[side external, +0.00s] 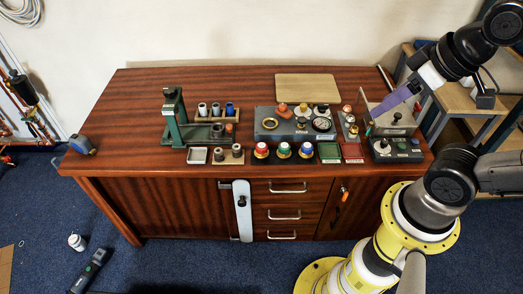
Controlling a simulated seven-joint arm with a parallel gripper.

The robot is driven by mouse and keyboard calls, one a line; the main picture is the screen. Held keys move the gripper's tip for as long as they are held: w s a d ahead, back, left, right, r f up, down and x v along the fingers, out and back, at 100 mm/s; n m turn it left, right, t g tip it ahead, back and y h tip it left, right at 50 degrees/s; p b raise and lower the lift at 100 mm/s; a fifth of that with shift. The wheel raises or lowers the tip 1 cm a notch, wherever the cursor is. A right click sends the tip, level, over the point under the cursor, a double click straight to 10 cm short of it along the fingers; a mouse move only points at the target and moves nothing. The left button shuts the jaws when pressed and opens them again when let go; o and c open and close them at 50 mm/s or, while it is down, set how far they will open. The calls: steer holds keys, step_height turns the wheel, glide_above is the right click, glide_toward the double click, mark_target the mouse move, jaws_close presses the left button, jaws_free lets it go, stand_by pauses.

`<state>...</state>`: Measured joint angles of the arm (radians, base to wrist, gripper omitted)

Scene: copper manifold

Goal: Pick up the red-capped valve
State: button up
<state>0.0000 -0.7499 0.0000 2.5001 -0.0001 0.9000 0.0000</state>
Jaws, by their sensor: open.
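Three small capped valves stand upright in a row near the front edge of the wooden bench. The leftmost one (261,149) looks red-capped; the caps of the other two are blue and green, but they are too small to be sure of the details. My gripper (376,111) has purple fingers and hangs over the right part of the bench, above and to the right of the valves, by a clear upright panel. It is open and apart from the valves, and I see nothing held in it.
A grey box with knobs (266,126) stands just behind the valves. A green vise-like stand (174,117) and a rack of cylinders (216,117) are to the left. A green tray (329,152) and a control box (397,149) are to the right. The bench's left end is mostly clear.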

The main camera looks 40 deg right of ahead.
stand_by(0.4)
steer(key=o, duration=0.5)
